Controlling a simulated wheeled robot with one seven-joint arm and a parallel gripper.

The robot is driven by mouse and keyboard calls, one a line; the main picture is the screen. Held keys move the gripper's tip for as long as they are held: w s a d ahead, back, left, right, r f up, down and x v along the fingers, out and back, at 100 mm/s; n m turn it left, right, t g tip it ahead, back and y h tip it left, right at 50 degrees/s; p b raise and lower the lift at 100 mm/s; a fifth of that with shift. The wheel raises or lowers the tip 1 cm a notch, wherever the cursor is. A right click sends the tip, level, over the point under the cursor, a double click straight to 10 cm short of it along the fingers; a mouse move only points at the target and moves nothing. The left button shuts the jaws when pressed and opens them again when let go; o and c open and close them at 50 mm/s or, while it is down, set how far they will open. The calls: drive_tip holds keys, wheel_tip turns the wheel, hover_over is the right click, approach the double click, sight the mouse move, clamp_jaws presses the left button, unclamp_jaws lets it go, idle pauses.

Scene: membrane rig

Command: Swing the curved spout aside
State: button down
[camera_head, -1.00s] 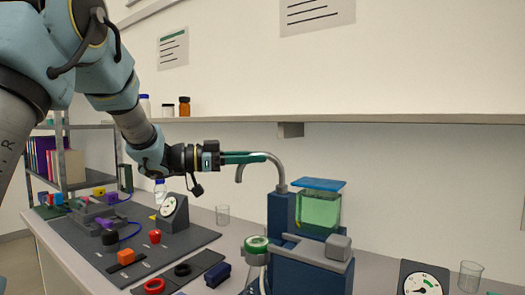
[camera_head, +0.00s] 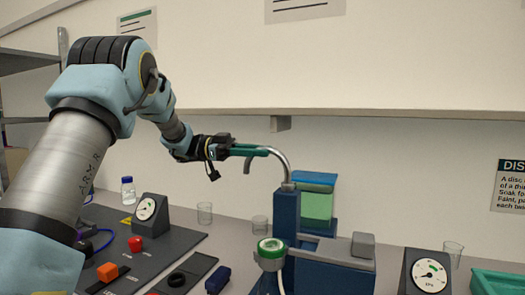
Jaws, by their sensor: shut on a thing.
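The curved spout (camera_head: 279,157) is a grey metal hook rising from the top of a dark blue post (camera_head: 286,213) on the membrane rig. Its bent end hangs down on the left side. My gripper (camera_head: 262,151) comes in from the left, level with the top of the spout. Its green fingers are shut on the spout near the bend. The fingers hide part of the tube. A green-filled tank (camera_head: 317,205) with a blue lid stands just behind and right of the post.
A dial gauge (camera_head: 430,275) is at the right, and another gauge (camera_head: 146,210) is on the dark board at left. A wall shelf (camera_head: 390,115) runs above.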

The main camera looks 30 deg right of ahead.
drive_tip(key=shift+d+m+g+y, duration=0.15)
drive_tip(key=shift+m+g+y, duration=0.15)
drive_tip(key=shift+y, duration=0.1)
drive_tip(key=c, duration=0.8)
unclamp_jaws()
drive_tip(key=shift+o, duration=0.2)
drive_tip(key=shift+w, duration=0.15)
drive_tip(key=b+v, duration=0.2)
drive_tip(key=v, duration=0.8)
drive_tip(key=shift+w+a+b, duration=0.2)
drive_tip(key=shift+a+b, duration=0.1)
drive_tip(key=shift+b, duration=0.1)
